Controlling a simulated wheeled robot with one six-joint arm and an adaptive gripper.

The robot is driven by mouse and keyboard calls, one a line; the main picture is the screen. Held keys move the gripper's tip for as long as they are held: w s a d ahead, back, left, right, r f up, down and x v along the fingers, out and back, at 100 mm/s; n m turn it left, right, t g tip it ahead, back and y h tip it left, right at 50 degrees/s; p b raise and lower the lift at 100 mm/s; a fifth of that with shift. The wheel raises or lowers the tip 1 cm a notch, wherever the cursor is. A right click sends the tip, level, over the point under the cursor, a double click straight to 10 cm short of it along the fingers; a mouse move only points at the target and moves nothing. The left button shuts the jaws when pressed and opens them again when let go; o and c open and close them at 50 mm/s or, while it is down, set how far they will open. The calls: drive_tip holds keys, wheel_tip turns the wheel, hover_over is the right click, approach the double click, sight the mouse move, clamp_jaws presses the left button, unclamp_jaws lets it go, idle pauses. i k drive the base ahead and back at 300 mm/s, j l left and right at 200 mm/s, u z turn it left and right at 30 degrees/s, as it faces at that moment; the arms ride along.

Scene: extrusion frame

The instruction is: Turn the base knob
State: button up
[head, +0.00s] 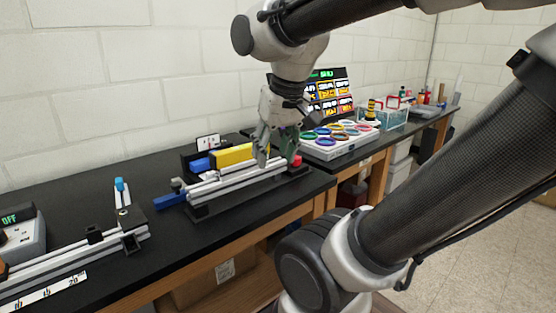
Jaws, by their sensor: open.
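The extrusion frame (235,182) lies on the black bench with silver rails on a dark base. A red knob-like part (297,160) sits at its right end, and a blue handle (170,201) sticks out at its left end. I cannot tell for certain which part is the base knob. My gripper (276,158) points down over the right part of the frame, just left of the red part. It is open with nothing seen between its fingers. Whether a finger touches the frame or the red part cannot be told.
A yellow block (232,155) stands behind the rails. At left are another rail assembly with a blue-topped post (120,186) and a box reading OFF (22,238). A tray of coloured rings (343,137) stands at right. The bench's front edge is near the frame.

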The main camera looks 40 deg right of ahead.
sight(297, 162)
drive_tip(key=l+z, duration=0.15)
drive_tip(key=z, duration=0.3)
drive_tip(key=l+z, duration=0.1)
drive_tip(key=z, duration=0.4)
